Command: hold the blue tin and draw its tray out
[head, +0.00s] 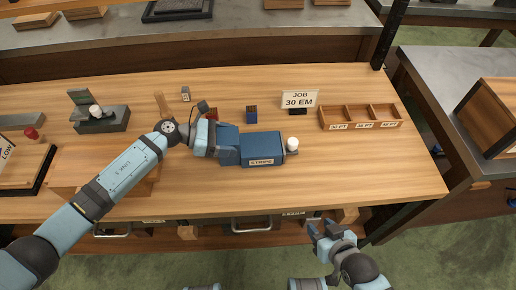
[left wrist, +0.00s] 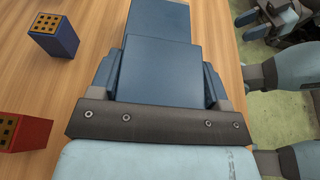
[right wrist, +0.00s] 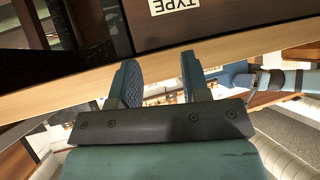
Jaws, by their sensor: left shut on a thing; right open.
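The blue tin (head: 262,146) lies on the wooden workbench, with a label reading STRIPS on its front side. A white round knob (head: 292,143) shows at its right end, on what looks like the tray's end. The left wrist view shows the fingers on both sides of the blue block (left wrist: 165,70). My right gripper (head: 326,228) is open and empty, low in front of the bench's front edge. The right wrist view shows its spread fingers (right wrist: 162,82) with nothing between them.
Behind the tin stand a small dark blue block (head: 252,114) and a JOB 30 EM sign (head: 300,100). A wooden compartment box (head: 361,117) stands to the right. Drawers with handles (head: 252,224) are under the bench edge. The bench right of the knob is clear.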

